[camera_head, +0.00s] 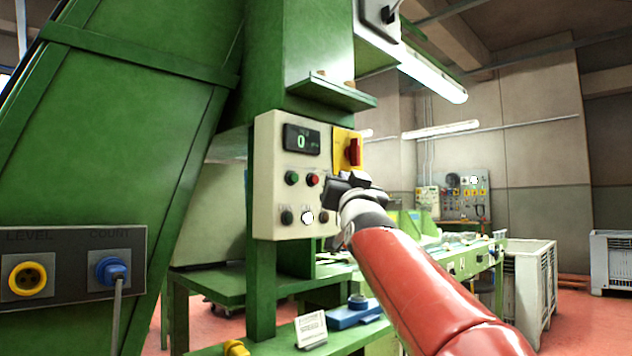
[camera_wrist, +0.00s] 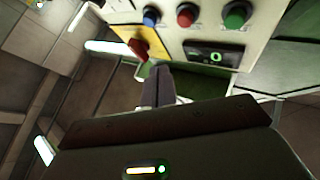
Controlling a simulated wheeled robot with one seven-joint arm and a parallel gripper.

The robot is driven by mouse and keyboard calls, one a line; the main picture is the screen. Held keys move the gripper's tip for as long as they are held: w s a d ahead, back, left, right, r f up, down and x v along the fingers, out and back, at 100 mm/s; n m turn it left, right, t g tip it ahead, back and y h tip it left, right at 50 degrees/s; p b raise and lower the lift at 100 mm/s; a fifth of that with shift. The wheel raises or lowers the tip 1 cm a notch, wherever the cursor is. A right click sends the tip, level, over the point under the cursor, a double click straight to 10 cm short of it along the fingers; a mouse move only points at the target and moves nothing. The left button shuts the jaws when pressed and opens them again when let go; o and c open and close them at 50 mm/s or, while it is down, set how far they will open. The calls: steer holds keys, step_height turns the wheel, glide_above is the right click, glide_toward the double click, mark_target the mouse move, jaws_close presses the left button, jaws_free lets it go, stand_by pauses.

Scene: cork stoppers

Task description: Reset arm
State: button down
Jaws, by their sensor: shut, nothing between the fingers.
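My gripper (camera_head: 340,187) is in front of the lower right side of a beige control box (camera_head: 266,170). Its dark fingers are together and empty, as the wrist view (camera_wrist: 158,88) shows. The box carries a display reading 0 (camera_head: 301,139), a green button (camera_head: 292,178), a red button (camera_head: 313,180) and a lit white button (camera_head: 307,217). A red rotary switch (camera_head: 353,152) on a yellow plate sits just above my gripper. In the wrist view the switch (camera_wrist: 140,48) is near the fingertips; I cannot tell whether they touch anything. My gripper partly hides the box's right edge.
A green machine housing (camera_head: 110,130) fills the left, with a yellow socket (camera_head: 27,279) and a blue plug (camera_head: 112,270) on a grey panel. A blue object (camera_head: 352,314) and a small sign (camera_head: 311,329) are on the green ledge below. Crates (camera_head: 530,285) stand at right.

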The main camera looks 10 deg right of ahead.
steer(key=s+f+n+g, duration=0.1)
steer(key=s+f+g, duration=0.5)
steer(key=s+f, duration=0.6)
steer(key=s+f+n+g+p, duration=0.1)
steer(key=s+f+g, duration=0.5)
steer(key=s+f, duration=0.6)
steer(key=s+f+n+g, duration=0.1)
steer(key=s+f+g, duration=0.5)
steer(key=f, duration=2)
steer(key=s, duration=0.5)
steer(key=shift+s+a+y+p, duration=0.3)
steer(key=shift+s+y+p, duration=0.05)
steer(key=shift+s+y, duration=0.05)
